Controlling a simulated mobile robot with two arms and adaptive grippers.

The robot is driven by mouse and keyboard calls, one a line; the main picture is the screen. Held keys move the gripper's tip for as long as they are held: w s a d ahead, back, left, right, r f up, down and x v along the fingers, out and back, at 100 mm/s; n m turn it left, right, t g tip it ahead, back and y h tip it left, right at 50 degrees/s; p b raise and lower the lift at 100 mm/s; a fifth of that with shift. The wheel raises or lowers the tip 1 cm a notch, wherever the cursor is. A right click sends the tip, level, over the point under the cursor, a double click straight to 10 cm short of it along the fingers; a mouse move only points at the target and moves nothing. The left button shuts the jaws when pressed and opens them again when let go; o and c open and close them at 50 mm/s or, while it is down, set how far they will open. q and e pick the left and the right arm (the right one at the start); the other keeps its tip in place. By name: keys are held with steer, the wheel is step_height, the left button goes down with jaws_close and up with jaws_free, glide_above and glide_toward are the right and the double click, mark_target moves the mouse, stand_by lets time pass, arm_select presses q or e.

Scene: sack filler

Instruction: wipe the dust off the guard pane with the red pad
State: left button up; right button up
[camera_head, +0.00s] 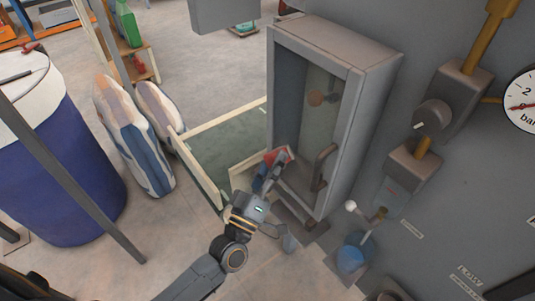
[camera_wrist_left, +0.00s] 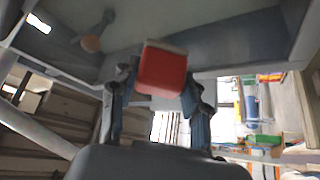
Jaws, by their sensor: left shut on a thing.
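My left gripper (camera_head: 270,174) is shut on the red pad (camera_head: 277,156) at the lower left part of the grey cabinet's open-looking front. The pad also shows in the left wrist view (camera_wrist_left: 162,70), held between the two fingers (camera_wrist_left: 158,98). The guard pane (camera_head: 318,120) appears as a greenish see-through area within the cabinet frame. The pad is close to its lower edge; I cannot tell whether they touch. A brownish round shape (camera_head: 316,98) shows in the pane area. I cannot make out dust clearly. My right gripper is not in view.
A curved brown handle (camera_head: 321,168) stands out from the cabinet frame (camera_head: 348,130), right of the pad. Striped sacks (camera_head: 135,130) and a blue drum (camera_head: 60,160) stand left.

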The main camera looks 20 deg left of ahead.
arm_select(q)
steer(key=shift+s+d, duration=0.55)
steer(key=shift+d, duration=0.25)
steer(key=shift+s+d+p, duration=0.25)
steer(key=shift+s+d, duration=0.3)
steer(key=shift+d, duration=0.25)
steer(key=shift+s+d+p, duration=0.2)
steer(key=shift+s+d, duration=0.3)
steer(key=shift+d, duration=0.25)
steer(key=shift+s+d+p, duration=0.25)
steer(key=shift+s+d, duration=0.3)
steer(key=shift+d, duration=0.25)
jaws_close()
steer(key=shift+w+a, duration=0.9)
steer(key=shift+a, duration=0.25)
steer(key=shift+w+a, duration=0.9)
steer(key=shift+a, duration=0.25)
steer(key=shift+w+a+f, duration=0.1)
steer(key=shift+w+a, duration=0.6)
steer(key=shift+a, duration=0.15)
steer(key=shift+w+a, duration=0.65)
steer(key=shift+a, duration=0.2)
steer(key=shift+w+a, duration=0.2)
steer(key=shift+a, duration=0.1)
steer(key=shift+a+r, duration=0.1)
steer(key=shift+r, duration=0.1)
